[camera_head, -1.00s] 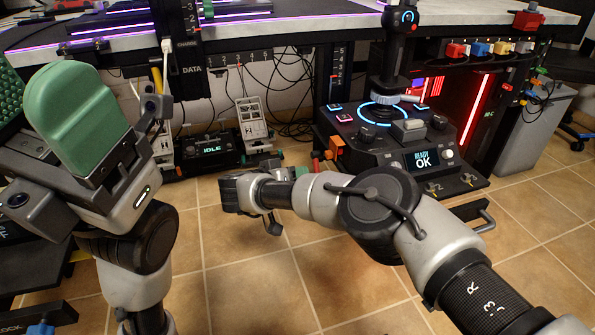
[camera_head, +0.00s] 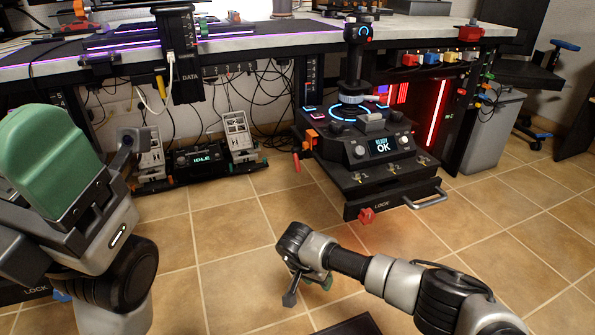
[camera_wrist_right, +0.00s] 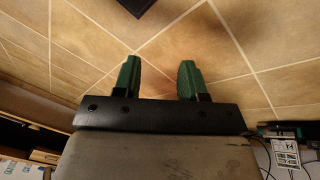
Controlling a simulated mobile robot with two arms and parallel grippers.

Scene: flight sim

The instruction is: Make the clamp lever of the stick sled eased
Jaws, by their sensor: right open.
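The stick sled (camera_head: 365,150) hangs under the bench at centre right. It carries a black stick (camera_head: 355,62), a glowing blue ring and a screen reading "READY OK". An orange-red lever (camera_head: 297,162) points down at its left side, and a red knob (camera_head: 367,216) sits on its front beside the word LOCK. I cannot tell for sure which is the clamp lever. My right gripper (camera_head: 312,283) is low over the floor, in front of and apart from the sled. In the right wrist view, its green fingers are apart and empty (camera_wrist_right: 158,80). My left gripper (camera_head: 50,150) is at the left edge, its fingers overlapping.
A silver handle (camera_head: 428,198) juts from the sled's front right. A unit reading "IDLE" (camera_head: 198,158) stands between grey panels at the left, with loose cables behind. A grey bin (camera_head: 490,130) stands at the right. Tiled floor (camera_head: 220,225) before the sled is open.

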